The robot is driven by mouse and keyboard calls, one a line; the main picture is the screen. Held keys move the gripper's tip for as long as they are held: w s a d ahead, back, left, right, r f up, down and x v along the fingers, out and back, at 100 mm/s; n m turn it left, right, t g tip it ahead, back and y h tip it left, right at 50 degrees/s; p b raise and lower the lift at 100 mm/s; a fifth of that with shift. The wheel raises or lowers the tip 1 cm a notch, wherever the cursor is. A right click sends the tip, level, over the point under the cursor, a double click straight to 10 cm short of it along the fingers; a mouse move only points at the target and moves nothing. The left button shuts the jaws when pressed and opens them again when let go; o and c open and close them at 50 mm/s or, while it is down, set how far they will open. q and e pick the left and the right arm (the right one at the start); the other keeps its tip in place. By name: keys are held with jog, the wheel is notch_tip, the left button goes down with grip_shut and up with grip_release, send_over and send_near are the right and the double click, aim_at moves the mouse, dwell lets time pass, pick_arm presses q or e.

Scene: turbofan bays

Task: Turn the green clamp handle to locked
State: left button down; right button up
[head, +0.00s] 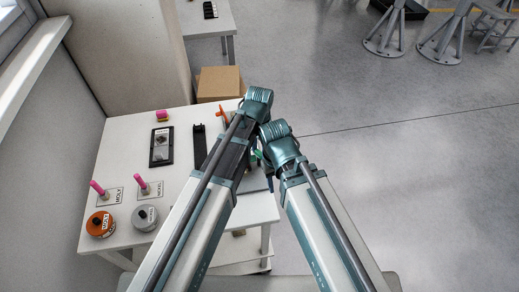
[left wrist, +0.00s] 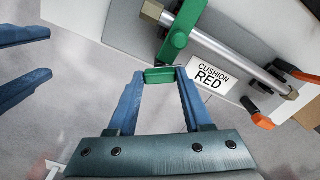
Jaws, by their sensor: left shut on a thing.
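The green clamp (left wrist: 184,30) sits across a grey metal tube in the left wrist view. Its green handle end (left wrist: 160,76) lies between the blue fingertips of my left gripper (left wrist: 161,80), which is shut on it. A bit of green also shows between my arms in the head view (head: 258,156); my arms hide most of the clamp there. Two blue fingers of my right gripper (left wrist: 28,62) stand apart at the left edge of the left wrist view, with nothing visible between them.
The tube (left wrist: 228,53) lies on a grey plate beside a "CUSHION RED" label (left wrist: 211,77). An orange handle (left wrist: 258,114) is near its other end. The white table (head: 118,150) also bears a black tray (head: 161,147), pink-topped pieces and an orange tin (head: 100,225).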

pick_arm(q)
jog(key=n, duration=0.6)
jog(key=shift+n, duration=0.3)
jog(key=n, duration=0.5)
dwell(0.4)
jog(key=shift+c, duration=1.6)
grip_release()
